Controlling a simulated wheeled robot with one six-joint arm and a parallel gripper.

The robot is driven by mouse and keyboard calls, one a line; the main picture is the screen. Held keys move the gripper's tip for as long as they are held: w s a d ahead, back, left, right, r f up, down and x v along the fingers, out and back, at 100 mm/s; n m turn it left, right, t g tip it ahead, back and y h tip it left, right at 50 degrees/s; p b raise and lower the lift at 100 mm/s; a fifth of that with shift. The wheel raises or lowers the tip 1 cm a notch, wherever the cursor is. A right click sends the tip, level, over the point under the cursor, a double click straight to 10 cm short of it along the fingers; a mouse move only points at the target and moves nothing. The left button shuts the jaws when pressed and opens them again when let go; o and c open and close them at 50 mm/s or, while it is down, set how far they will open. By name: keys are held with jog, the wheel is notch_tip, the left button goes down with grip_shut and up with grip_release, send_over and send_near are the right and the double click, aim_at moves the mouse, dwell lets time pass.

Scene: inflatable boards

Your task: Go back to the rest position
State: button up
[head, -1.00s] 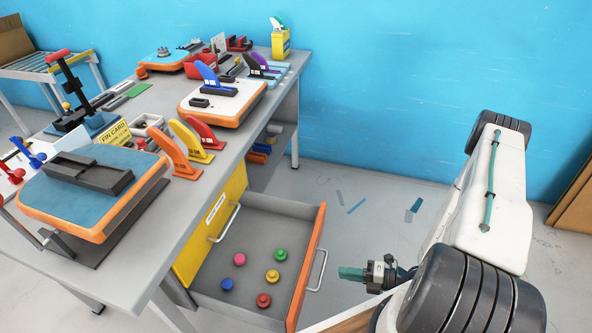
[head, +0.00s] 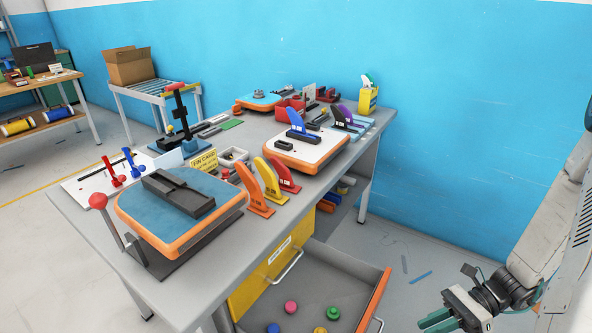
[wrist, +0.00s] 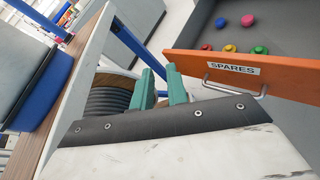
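My gripper (head: 432,320) is at the lower right of the head view, to the right of the open drawer and apart from it. Its teal fingers also show in the wrist view (wrist: 160,84), with a gap between them and nothing held. The open drawer (head: 350,262) under the bench holds several small coloured knobs. Its orange front with a SPARES label (wrist: 232,69) shows in the wrist view. Beyond the fingers, the wrist view shows a dark ribbed part and a white and dark body close to the camera.
The grey workbench (head: 95,222) carries a blue-topped board (head: 150,210), a white-topped board (head: 325,145) and coloured upright fins (head: 272,180). A roller stand with a cardboard box (head: 128,66) is at the back left.

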jog(key=s+a+r+n+t+h, duration=0.1)
jog(key=s+a+r+n+h, duration=0.1)
jog(key=r+n+h, duration=0.2)
jog(key=s+a+r+n+t+h, duration=0.1)
jog(key=a+r+n+h, duration=0.1)
jog(key=r+n+h, duration=0.3)
jog(key=s+a+r+n+t+h, duration=0.1)
jog(key=r+n+h, duration=0.4)
jog(key=r+n, duration=0.6)
notch_tip(320, 180, up, 11)
jog(key=shift+s+a+f+n, duration=0.1)
jog(key=shift+s+a+n, duration=0.2)
jog(key=shift+s+a, duration=0.4)
jog(key=shift+s+d, duration=0.1)
